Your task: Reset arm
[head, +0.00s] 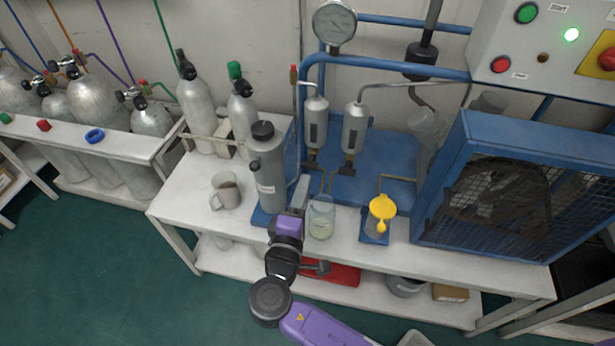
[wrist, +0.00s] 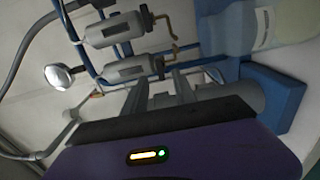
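My gripper (head: 302,190) is over the front of the white bench in the head view, between a grey cylinder with a black cap (head: 268,170) and a glass jar of pale liquid (head: 321,218). In the wrist view my gripper (wrist: 162,88) shows two grey fingers standing apart. I see nothing clearly held between them. The grey cylinder (wrist: 243,96) is partly hidden behind my gripper in that view, so I cannot tell whether they touch.
A blue fan guard (head: 490,185) stands at the right of the bench. A yellow-topped item (head: 382,208) and a mug (head: 225,190) are on the bench (head: 185,185). Two metal canisters (head: 355,128) hang behind. The green floor (head: 130,280) is clear at front left.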

